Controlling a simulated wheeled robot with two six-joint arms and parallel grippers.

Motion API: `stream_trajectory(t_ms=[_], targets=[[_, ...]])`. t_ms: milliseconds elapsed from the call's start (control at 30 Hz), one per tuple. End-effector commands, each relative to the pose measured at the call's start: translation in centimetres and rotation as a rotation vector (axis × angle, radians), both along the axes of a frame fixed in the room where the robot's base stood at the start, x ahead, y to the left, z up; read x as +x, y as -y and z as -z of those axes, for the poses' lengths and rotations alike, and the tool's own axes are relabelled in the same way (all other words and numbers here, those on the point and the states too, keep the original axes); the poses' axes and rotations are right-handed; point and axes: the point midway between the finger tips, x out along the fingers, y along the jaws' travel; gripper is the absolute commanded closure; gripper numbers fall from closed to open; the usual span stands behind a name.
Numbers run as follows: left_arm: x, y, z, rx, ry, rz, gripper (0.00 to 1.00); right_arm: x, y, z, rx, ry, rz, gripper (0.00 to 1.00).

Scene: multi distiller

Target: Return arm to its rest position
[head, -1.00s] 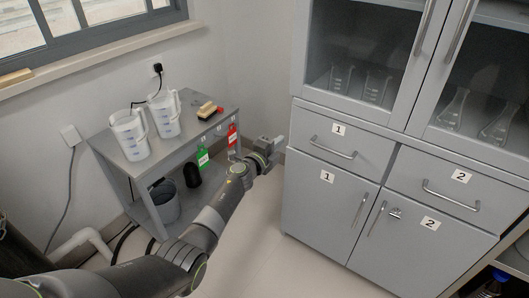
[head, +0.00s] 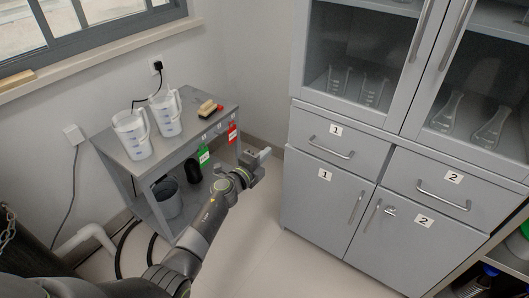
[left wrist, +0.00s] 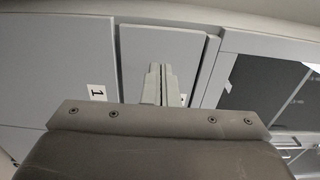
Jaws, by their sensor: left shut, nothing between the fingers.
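My left arm comes in from the bottom left of the head view. Its gripper (head: 263,154) hangs in free air between the small grey table and the cabinet, shut and empty. In the left wrist view the two fingers of the left gripper (left wrist: 161,84) are together, with a grey cabinet face labelled 1 behind them. My right gripper shows in neither view.
The grey cabinet (head: 318,208) has closed drawers and lower doors labelled 1 and 2, with flasks behind glass above. The grey table (head: 187,139) holds two white jugs (head: 132,134) and a brush (head: 207,108). A dark bin (head: 166,198) stands below. Floor between is clear.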

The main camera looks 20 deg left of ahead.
Motion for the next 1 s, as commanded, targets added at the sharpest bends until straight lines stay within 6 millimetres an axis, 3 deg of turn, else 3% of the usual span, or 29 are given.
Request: stream_trajectory(t_ms=[267,367,467,567,700,867,1000], targets=[[-0.7,-0.5,0.9,-0.022,-0.026,-0.014,1.0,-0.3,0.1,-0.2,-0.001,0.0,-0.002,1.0],[-2.3,-1.9,3.7,-0.1,-0.11,-0.063,1.0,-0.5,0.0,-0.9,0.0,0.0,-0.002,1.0],[-5.5,-4.1,8.6,-0.23,-0.25,-0.16,1.0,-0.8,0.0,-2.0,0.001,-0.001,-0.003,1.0],[-10.2,-6.6,14.2,-0.375,-0.411,-0.289,1.0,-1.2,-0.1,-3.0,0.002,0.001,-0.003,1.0],[-18.0,-9.4,21.1,-0.549,-0.616,-0.482,1.0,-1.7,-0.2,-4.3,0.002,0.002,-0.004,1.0],[-28.4,-11.7,27.4,-0.715,-0.826,-0.717,1.0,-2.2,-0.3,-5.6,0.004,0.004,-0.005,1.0],[-38.4,-12.9,31.3,-0.836,-0.99,-0.934,1.0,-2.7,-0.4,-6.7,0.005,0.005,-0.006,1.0]])
